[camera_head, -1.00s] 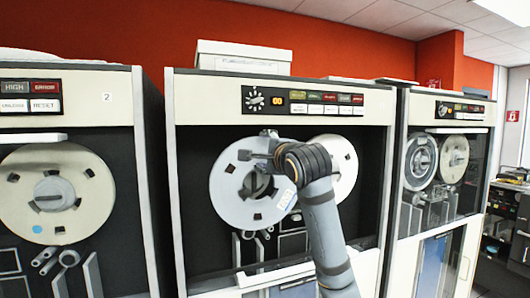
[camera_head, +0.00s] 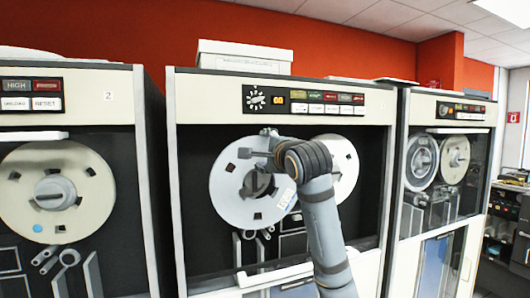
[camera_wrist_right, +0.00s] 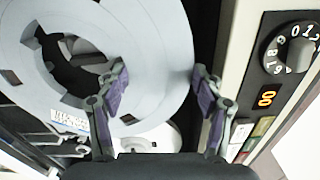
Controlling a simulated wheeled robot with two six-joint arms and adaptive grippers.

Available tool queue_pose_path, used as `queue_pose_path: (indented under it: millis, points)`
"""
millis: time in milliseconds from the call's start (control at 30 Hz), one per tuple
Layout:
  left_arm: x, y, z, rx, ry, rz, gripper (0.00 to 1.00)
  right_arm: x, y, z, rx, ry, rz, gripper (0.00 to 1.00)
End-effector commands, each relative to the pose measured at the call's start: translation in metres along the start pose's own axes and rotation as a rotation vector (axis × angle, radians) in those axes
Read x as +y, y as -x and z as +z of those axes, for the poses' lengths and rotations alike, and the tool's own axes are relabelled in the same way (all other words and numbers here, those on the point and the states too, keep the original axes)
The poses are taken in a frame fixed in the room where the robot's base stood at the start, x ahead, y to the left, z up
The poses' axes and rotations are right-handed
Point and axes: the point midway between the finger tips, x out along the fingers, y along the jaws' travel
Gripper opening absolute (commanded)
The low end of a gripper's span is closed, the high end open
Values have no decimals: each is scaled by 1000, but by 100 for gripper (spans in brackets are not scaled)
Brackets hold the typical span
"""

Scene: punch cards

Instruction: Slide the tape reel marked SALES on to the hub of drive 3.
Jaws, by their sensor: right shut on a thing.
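A pale reel (camera_head: 228,196) with a small white label stands upright in front of the middle drive (camera_head: 205,95); I cannot read the label. My right gripper (camera_head: 262,147) is at the reel's upper part. In the right wrist view the reel (camera_wrist_right: 160,60) lies between the fingers of my right gripper (camera_wrist_right: 160,93), one finger at its centre hole and one at its outer rim. A grey hub (camera_wrist_right: 85,50) shows partly through the hole; I cannot tell whether the reel is around it. My left gripper is out of view.
A second pale reel (camera_head: 347,165) sits at the right of the middle drive, partly behind my arm. The left drive (camera_head: 100,84), marked 2, carries a reel (camera_head: 88,205). A right drive (camera_head: 415,103) carries two reels. A white box (camera_head: 245,58) rests on the middle drive.

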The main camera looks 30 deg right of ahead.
Motion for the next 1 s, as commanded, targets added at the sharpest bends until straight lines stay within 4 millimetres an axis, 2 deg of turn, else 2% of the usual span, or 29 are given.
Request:
queue_pose_path:
  millis: [233, 1000]
  points:
    - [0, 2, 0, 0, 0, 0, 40, -2, -1, 0, -1, 0, -4, 6]
    - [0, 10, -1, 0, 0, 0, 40, -2, -26, 0, 0, 0, -4, 5]
